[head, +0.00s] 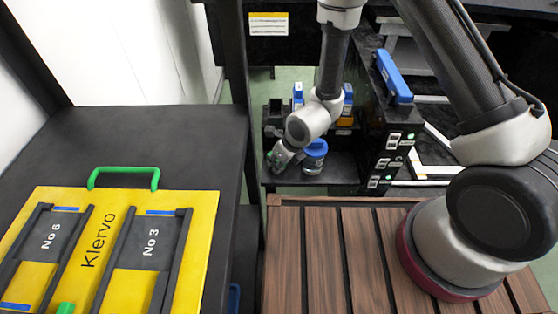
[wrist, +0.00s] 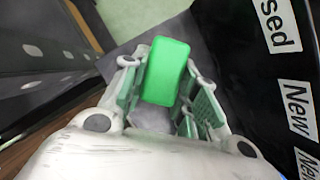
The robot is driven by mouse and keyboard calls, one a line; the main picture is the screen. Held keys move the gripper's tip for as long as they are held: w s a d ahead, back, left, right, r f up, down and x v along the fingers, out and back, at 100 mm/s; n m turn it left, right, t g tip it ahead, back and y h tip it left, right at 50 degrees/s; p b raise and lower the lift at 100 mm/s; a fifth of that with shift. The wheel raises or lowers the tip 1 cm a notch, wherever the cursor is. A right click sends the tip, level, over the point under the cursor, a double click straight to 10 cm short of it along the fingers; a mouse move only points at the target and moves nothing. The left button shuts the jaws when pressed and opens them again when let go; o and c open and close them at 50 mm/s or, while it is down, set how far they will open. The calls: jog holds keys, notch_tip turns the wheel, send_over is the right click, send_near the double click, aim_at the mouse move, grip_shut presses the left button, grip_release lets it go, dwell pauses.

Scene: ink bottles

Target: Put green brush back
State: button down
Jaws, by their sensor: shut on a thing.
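The green brush (wrist: 166,70) shows in the wrist view as a green block between the pads of my gripper (wrist: 158,98). My gripper is shut on it. In the head view my gripper (head: 276,158) hangs at the left part of a low black rack (head: 340,170), left of a clear bottle with a blue lid (head: 315,156). The brush is mostly hidden by my gripper there. I cannot tell whether it touches the rack.
At left, a black table (head: 150,130) carries a yellow case (head: 188,205) with a green handle (head: 124,172). A slatted wooden top (head: 325,260) lies in front.

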jog(key=shift+f, duration=0.15)
jog(key=c, duration=1.1)
grip_release()
